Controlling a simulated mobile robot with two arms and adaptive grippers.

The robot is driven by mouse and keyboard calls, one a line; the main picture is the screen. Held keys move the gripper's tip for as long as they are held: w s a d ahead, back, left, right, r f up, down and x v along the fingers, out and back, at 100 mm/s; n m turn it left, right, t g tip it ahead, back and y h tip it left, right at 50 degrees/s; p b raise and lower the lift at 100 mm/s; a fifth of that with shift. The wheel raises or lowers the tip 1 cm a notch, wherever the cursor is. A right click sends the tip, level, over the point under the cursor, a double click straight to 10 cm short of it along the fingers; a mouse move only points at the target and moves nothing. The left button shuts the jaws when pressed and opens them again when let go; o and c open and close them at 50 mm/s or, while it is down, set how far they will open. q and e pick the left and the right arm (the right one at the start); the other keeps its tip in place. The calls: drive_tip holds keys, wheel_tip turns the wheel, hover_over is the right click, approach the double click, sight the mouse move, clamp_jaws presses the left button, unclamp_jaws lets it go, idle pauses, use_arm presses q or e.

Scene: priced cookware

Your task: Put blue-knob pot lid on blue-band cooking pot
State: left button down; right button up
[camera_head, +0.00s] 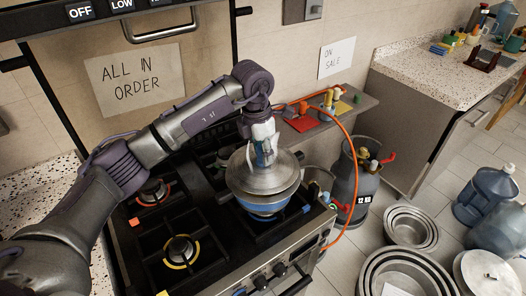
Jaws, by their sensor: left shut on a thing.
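The metal pot lid (245,178) is at the middle of the head view, right over the cooking pot. My left gripper (264,160) points down and is shut on the lid's knob, which is mostly hidden between the fingers. The blue-band cooking pot (262,207) stands on the front right burner of the stove, with its blue side showing below the lid. The lid looks level and covers the pot's opening. I cannot tell whether its rim touches the pot. My right gripper is not in view.
The black stove (208,255) has free burners to the left, with red and yellow rings. A small side shelf (358,104) holds valves and an orange hose running to a grey gas cylinder (345,180). Metal pans (412,226) and water jugs (484,190) stand on the floor at right.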

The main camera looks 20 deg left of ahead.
use_arm(q)
drive_tip(key=shift+f, duration=0.1)
drive_tip(key=shift+f+b, duration=0.85)
drive_tip(key=shift+f, duration=0.05)
drive_tip(key=shift+f, duration=0.15)
idle(1.1)
drive_tip(key=shift+f+b, duration=0.25)
drive_tip(key=shift+b, duration=0.25)
drive_tip(key=c, duration=0.7)
unclamp_jaws()
